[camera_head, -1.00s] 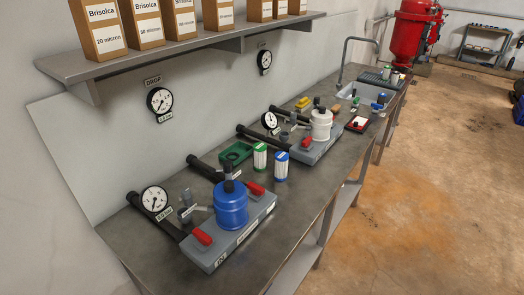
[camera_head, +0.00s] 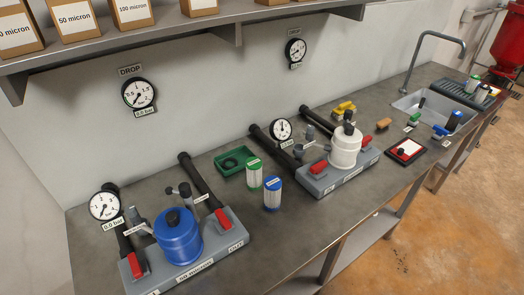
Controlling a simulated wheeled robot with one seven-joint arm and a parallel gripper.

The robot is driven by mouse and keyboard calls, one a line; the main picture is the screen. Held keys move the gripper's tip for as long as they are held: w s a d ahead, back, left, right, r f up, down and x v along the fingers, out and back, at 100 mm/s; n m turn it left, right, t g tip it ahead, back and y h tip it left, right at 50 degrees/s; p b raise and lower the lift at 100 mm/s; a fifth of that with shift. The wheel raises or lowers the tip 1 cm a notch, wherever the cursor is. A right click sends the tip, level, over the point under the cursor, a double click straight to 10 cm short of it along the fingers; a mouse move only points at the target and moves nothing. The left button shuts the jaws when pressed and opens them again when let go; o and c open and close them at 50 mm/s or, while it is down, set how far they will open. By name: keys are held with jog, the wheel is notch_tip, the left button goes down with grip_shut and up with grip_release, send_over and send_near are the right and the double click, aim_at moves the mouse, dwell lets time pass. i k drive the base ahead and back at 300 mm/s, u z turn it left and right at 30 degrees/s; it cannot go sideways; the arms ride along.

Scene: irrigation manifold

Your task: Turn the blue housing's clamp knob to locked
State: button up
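The blue housing (camera_head: 179,242) stands upright on a grey base block (camera_head: 200,266) at the front left of the bench. A black knob (camera_head: 173,217) sits on top of it; I cannot read its locked or unlocked position from here. A red handle (camera_head: 138,265) is on the left of the block and another red handle (camera_head: 223,219) on the right. A grey fitting with a dark knob (camera_head: 185,190) stands just behind the housing. Small white labels flank it, too small to read. My gripper is not in view.
A gauge (camera_head: 104,205) stands behind left of the blue housing. Green-capped (camera_head: 253,174) and blue-capped (camera_head: 272,193) cartridges, a green tray (camera_head: 231,163) and a white housing (camera_head: 345,147) stand to the right. A shelf (camera_head: 190,32) overhangs the back. Bench front right of the blue housing is clear.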

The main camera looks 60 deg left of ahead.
aim_at(184, 190)
jog(key=i, duration=0.35)
jog(key=u, duration=3.7)
jog(key=i, duration=0.5)
jog(key=z, duration=0.05)
